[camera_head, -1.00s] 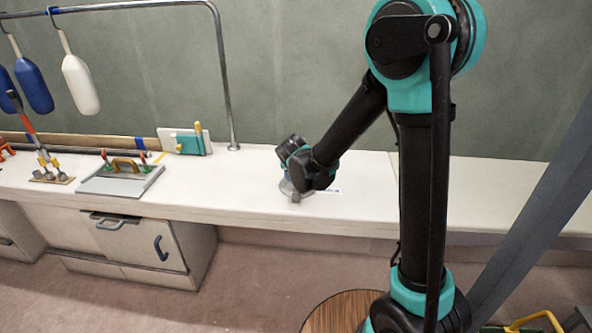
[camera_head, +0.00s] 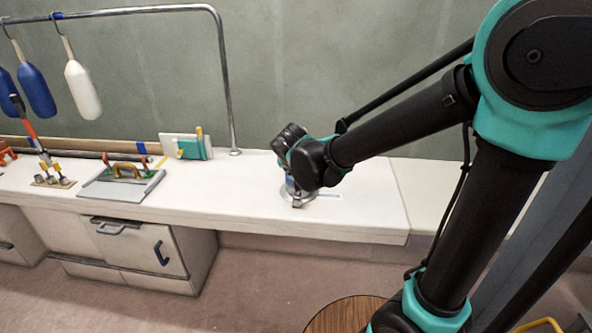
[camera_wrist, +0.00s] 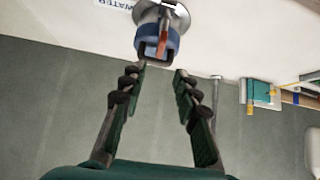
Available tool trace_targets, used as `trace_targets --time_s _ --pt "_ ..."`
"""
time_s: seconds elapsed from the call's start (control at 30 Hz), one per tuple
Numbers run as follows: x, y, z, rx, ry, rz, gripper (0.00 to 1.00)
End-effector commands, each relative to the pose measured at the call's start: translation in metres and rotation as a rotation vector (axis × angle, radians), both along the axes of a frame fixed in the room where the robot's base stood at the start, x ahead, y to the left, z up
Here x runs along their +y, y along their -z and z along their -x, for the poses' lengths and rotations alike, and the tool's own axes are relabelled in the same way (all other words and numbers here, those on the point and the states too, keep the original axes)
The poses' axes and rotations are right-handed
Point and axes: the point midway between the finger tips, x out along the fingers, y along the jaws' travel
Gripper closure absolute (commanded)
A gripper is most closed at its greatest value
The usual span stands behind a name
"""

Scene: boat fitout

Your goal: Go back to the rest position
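My gripper (camera_wrist: 162,80) is open in the wrist view, its two dark fingers spread with nothing between them. Just beyond the fingertips is a round metal fitting with a blue collar (camera_wrist: 146,46) and an orange-red lever (camera_wrist: 164,36). Whether a fingertip touches the collar I cannot tell. In the head view my wrist is low over the white counter (camera_head: 240,190) and hides most of the fitting and the fingers.
A label reading "WATER" (camera_wrist: 118,3) lies beside the fitting. To the left are a grey hatch panel with a yellow handle (camera_head: 122,188), a teal block (camera_head: 190,148), a metal rail (camera_head: 226,90) and hanging fenders (camera_head: 82,88). A round wooden top (camera_head: 345,314) stands in front.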

Motion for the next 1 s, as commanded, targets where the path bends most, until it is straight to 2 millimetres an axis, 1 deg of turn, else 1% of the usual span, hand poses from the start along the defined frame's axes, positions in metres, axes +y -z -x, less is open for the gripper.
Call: trace_targets --time_s 0.4,0.47,0.53,0.57,0.67,0.7,0.77,0.8,0.87,0.9,0.97,1.0 --pt "-0.001 -0.003 0.003 0.000 0.000 0.000 0.69" --pt "-0.004 -0.002 0.003 0.004 0.003 0.002 0.69" --pt "-0.017 0.002 0.005 0.018 0.011 0.009 0.69" --pt "-0.026 0.004 0.006 0.027 0.017 0.013 0.69" --pt "-0.068 0.017 0.016 0.076 0.039 0.035 0.69" --pt "-0.088 0.023 0.023 0.101 0.048 0.044 0.69" --pt "-0.118 0.034 0.035 0.143 0.060 0.055 0.69" --pt "-0.137 0.040 0.045 0.170 0.064 0.062 0.69" --pt "-0.162 0.051 0.061 0.211 0.070 0.065 0.69" --pt "-0.177 0.058 0.073 0.236 0.071 0.066 0.69" --pt "-0.198 0.069 0.091 0.274 0.073 0.064 0.69" --pt "-0.211 0.075 0.103 0.297 0.072 0.060 0.69"
